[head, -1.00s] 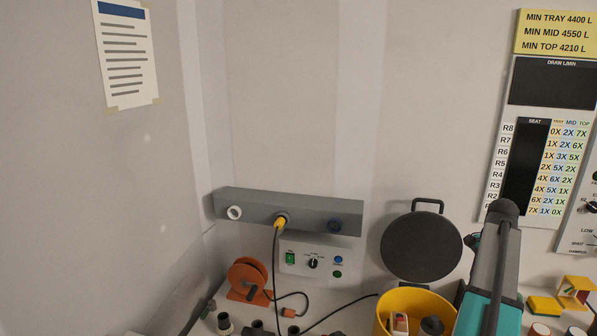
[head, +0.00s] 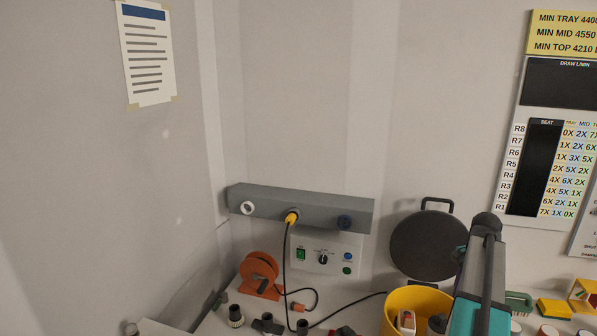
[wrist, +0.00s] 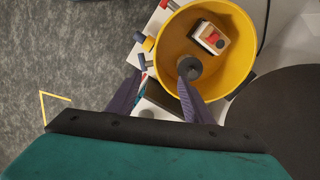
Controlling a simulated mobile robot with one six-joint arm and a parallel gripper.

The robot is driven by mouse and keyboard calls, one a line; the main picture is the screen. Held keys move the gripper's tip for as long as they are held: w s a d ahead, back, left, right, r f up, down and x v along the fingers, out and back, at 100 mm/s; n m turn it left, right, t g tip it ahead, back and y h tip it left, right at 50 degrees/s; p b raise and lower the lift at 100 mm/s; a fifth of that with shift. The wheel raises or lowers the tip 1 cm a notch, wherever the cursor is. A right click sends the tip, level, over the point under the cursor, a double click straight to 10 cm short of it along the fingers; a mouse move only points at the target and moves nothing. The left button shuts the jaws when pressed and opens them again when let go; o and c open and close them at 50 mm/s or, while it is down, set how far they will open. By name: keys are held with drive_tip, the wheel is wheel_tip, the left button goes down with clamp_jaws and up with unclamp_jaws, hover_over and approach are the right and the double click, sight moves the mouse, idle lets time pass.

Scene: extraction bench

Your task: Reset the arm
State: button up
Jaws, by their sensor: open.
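My arm (head: 480,280) stands at the lower right of the head view, in front of the wall, and its gripper is out of frame there. In the wrist view my gripper (wrist: 160,85) has its two dark purple fingers spread apart, with nothing visibly held between them. The fingers point towards the yellow bucket (wrist: 243,40), and the right finger overlaps its near edge in the picture. The bucket (head: 415,296) is partly cut off in the head view.
A black round plate with a handle (head: 428,245) stands behind the bucket. A grey bar (head: 325,215) with a yellow plug (head: 291,218) and cable is at the wall. An orange reel (head: 259,274) and several small dark fittings (head: 236,315) crowd the bench.

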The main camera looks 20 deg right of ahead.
drive_tip(key=w+a+f+n, duration=0.3)
drive_tip(key=w+a+f, duration=0.15)
drive_tip(key=a, duration=0.35)
drive_tip(key=w+a+f+n, duration=0.3)
drive_tip(key=w+a+f, duration=0.15)
drive_tip(key=a, duration=0.45)
drive_tip(key=w+a+f+n, duration=0.3)
drive_tip(key=a+f, duration=0.3)
drive_tip(key=a, duration=0.2)
drive_tip(key=s+a+f+n, duration=0.1)
drive_tip(key=a+f+n, duration=0.3)
drive_tip(key=a, duration=0.5)
drive_tip(key=s+a+f+n, duration=0.1)
drive_tip(key=a+f+n, duration=0.25)
drive_tip(key=a, duration=0.65)
drive_tip(key=s+a+f+n, duration=0.1)
drive_tip(key=a+f+n, duration=0.25)
drive_tip(key=a, duration=0.55)
drive_tip(key=s+f+g+b, duration=0.3)
drive_tip(key=s+f+b, duration=0.3)
drive_tip(key=s+f, duration=0.7)
drive_tip(key=s+f+g+b, duration=0.2)
drive_tip(key=s+f+b, duration=0.4)
drive_tip(key=s+f, duration=0.7)
wheel_tip(320, 180, down, 5)
drive_tip(key=shift+s+a+f+g, duration=0.15)
drive_tip(key=shift+s+a+g, duration=0.1)
drive_tip(key=shift+g, duration=0.15)
drive_tip(key=shift+w, duration=0.1)
